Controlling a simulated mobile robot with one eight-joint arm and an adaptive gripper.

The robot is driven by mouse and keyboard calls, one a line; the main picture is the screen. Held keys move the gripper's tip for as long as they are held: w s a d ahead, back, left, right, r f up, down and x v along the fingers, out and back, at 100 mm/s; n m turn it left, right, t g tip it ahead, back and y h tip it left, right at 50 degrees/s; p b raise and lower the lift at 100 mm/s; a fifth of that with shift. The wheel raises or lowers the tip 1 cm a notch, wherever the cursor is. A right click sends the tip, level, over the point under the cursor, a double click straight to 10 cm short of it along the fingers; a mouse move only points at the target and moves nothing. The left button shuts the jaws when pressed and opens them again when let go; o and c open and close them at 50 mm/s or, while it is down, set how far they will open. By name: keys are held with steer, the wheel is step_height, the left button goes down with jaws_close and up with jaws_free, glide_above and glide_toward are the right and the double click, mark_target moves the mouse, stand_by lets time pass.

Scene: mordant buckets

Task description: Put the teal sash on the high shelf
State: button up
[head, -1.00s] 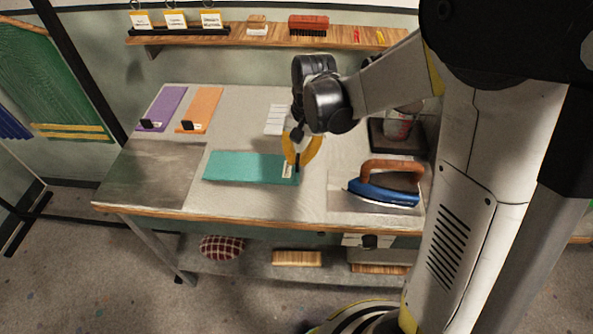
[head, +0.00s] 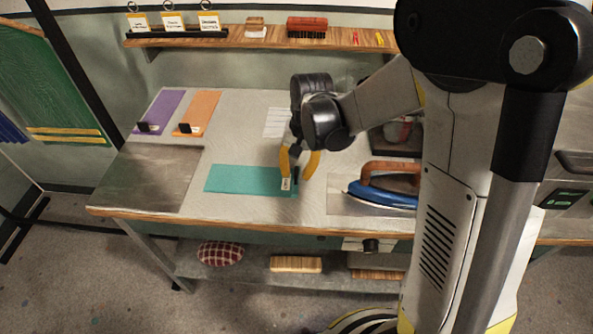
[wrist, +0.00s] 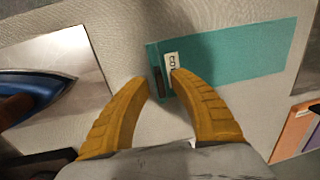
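The teal sash (head: 240,180) lies flat on the worktable, with a white label and a small dark clip at its right end. It also shows in the wrist view (wrist: 235,62). My gripper (head: 295,179) is over that right end, its yellow fingers spread apart with nothing held. In the wrist view my gripper (wrist: 162,77) has its fingertips either side of the label and clip; I cannot tell if they touch the cloth. The wooden wall shelf (head: 260,38) runs high behind the table.
The shelf holds label cards (head: 172,22) at left, a red brush (head: 306,27) and small red and yellow items. A blue iron (head: 385,190) stands right of the sash. Purple (head: 161,111) and orange (head: 199,112) sashes lie at the back left. The metal plate (head: 150,180) is bare.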

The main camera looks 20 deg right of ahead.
step_height(320, 180, up, 12)
steer(key=d+p, duration=0.1)
steer(key=p, duration=0.4)
steer(key=s+d+r+n+t, duration=0.1)
steer(key=s+r+n+t, duration=0.1)
steer(key=s, duration=0.5)
steer(key=s+d+r+n+t+h, duration=0.1)
steer(key=s+d+r+t, duration=0.1)
steer(key=s+r+t, duration=0.2)
steer(key=s+r, duration=0.1)
steer(key=s, duration=0.2)
steer(key=shift+s+r+n+b, duration=0.3)
steer(key=shift+s+r+n, duration=0.1)
steer(key=shift+o, duration=0.8)
steer(key=shift+s+d+t, duration=0.1)
steer(key=shift+s+t, duration=0.05)
steer(key=shift+t, duration=0.15)
